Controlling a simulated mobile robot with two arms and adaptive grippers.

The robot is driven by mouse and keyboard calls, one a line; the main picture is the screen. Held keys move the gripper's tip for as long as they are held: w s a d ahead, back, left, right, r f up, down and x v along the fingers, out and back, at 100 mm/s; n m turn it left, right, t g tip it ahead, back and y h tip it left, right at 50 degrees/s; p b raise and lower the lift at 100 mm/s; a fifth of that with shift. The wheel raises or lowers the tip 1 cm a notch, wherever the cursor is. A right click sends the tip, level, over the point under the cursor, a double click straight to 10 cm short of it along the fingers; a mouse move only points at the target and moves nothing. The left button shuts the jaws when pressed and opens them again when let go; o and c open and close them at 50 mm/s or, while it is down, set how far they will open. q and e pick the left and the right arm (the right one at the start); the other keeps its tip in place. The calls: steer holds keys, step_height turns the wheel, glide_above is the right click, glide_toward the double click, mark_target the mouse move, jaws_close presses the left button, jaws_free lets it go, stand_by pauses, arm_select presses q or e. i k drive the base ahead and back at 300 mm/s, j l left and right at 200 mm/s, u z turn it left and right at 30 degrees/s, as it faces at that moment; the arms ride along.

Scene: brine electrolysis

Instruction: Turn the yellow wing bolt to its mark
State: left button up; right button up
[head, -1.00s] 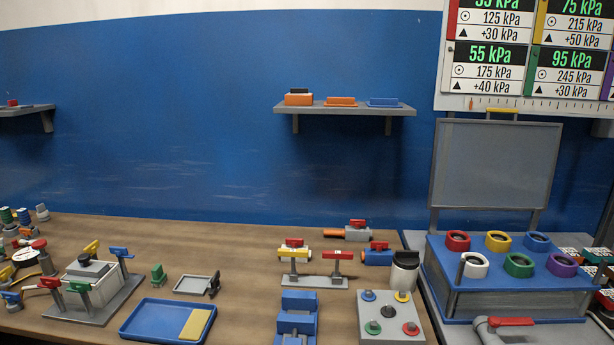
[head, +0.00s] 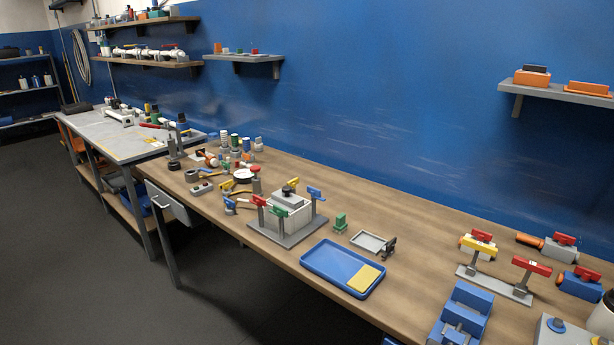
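A pale box (head: 288,215) with a dark knob on top stands on a grey base plate (head: 270,238) on the wooden bench. Wing bolts stand at its corners on posts. The yellow wing bolt (head: 292,183) is at the far side, behind the box. The blue wing bolt (head: 315,193) is at the right, the red wing bolt (head: 258,200) at the left and the green wing bolt (head: 278,211) at the front. The yellow bolt's post is partly hidden by the box. Its mark is too small to tell. Neither of my grippers is in view.
A blue tray (head: 316,266) with a yellow pad lies in front, near the bench edge. A small grey tray (head: 367,240) and a green block (head: 340,222) are to the right. Several small parts crowd the bench to the left. The floor (head: 100,270) in front is clear.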

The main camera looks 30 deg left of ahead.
mark_target(293, 183)
steer(key=u, duration=1.05)
